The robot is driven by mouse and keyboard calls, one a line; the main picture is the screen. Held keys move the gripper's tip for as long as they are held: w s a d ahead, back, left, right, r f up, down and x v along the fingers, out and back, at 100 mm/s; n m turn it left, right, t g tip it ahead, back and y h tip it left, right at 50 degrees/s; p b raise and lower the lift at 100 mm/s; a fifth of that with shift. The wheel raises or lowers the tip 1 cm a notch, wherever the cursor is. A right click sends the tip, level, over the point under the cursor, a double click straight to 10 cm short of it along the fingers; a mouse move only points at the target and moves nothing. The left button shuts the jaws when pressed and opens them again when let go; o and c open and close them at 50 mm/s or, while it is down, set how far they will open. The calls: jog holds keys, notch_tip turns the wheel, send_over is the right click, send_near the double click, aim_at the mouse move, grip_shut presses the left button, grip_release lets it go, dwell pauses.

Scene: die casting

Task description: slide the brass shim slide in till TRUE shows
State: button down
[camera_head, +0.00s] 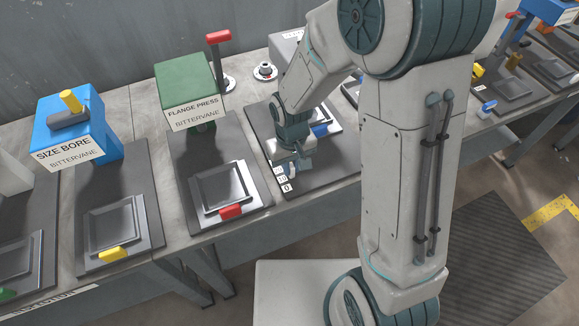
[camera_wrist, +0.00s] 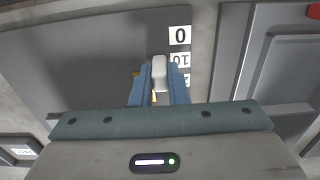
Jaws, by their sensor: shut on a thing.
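My gripper (camera_wrist: 159,92) has its two blue fingers shut on a pale, rounded knob (camera_wrist: 159,72) above a dark plate. Small brass-coloured bits (camera_wrist: 135,73) show beside and between the fingers, likely parts of the brass shim slide; the rest of it is hidden by my gripper. White number labels (camera_wrist: 180,36) run along the plate's edge just right of the fingers, reading 0, 10 and a partly hidden third. In the head view my gripper (camera_head: 291,168) is low over the same plate, next to those labels (camera_head: 286,187). No word TRUE is readable in either view.
The FLANGE PRESS (camera_head: 190,92) with a red lever and the blue SIZE BORE machine (camera_head: 72,125) stand to the left, each with a framed tray (camera_head: 225,190) in front. A blue handle (camera_head: 320,130) lies behind my gripper. The bench's front edge is close.

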aim_at(291, 165)
jog(key=c, duration=1.4)
grip_release()
jog(key=shift+r, duration=0.15)
notch_tip(291, 165, up, 14)
jog(key=shift+f, duration=0.2)
jog(key=s+d+r+m+t, duration=0.1)
jog(key=s+d+r+m, duration=0.1)
jog(key=s+d, duration=0.3)
jog(key=s+d+r+m+t, duration=0.2)
jog(key=s+d, duration=0.3)
jog(key=d, duration=0.4)
jog(key=shift+s+r+m, duration=0.3)
jog(key=shift+s+r, duration=0.1)
jog(key=shift+r, duration=0.25)
